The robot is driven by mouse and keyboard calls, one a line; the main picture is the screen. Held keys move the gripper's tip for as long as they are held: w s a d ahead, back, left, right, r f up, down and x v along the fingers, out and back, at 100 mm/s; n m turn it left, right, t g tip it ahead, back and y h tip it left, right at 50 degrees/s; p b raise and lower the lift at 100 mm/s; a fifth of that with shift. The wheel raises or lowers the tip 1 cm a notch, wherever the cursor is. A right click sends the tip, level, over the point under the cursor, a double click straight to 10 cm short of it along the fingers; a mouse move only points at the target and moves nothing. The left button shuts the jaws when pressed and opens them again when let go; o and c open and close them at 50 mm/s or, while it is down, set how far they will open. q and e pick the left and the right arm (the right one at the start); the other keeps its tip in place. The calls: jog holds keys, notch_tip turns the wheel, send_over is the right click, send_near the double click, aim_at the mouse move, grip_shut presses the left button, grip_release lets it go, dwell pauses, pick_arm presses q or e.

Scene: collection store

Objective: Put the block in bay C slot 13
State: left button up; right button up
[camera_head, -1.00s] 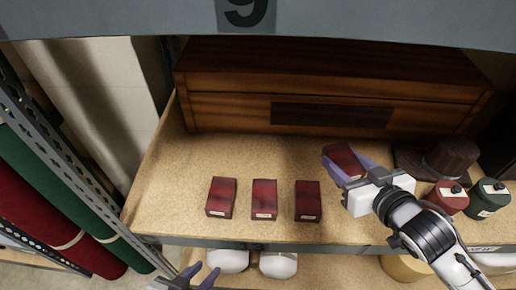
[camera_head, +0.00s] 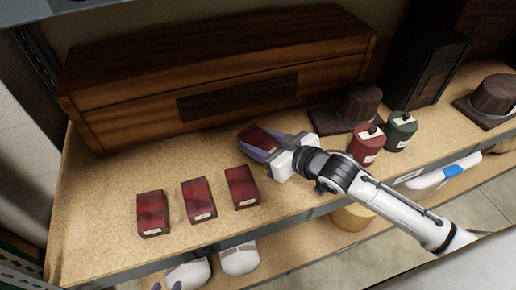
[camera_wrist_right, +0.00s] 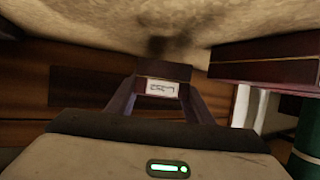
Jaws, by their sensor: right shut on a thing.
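My right gripper (camera_head: 262,146) is shut on a dark red block (camera_head: 257,136) with a white label. It holds the block over the shelf, behind and right of a row of three similar red blocks. I cannot tell its height above the board. In the right wrist view the held block (camera_wrist_right: 163,86) sits between both fingers, its label facing the camera. The row has a left block (camera_head: 152,213), a middle block (camera_head: 198,200) and a right block (camera_head: 241,187). No bay or slot label is readable.
A long wooden chest (camera_head: 140,105) stands behind the blocks. A brown hat-shaped piece on a plinth (camera_head: 328,123), a red canister (camera_head: 364,150) and a green canister (camera_head: 400,130) stand right of the gripper. The shelf board (camera_head: 100,190) is bare left of the row.

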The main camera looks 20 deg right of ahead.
jog(key=shift+f, duration=1.3)
jog(key=shift+f, duration=0.1)
jog(key=o, duration=0.9)
jog(key=shift+c, duration=0.2)
jog(key=p+v, duration=0.1)
jog(key=v, duration=1.1)
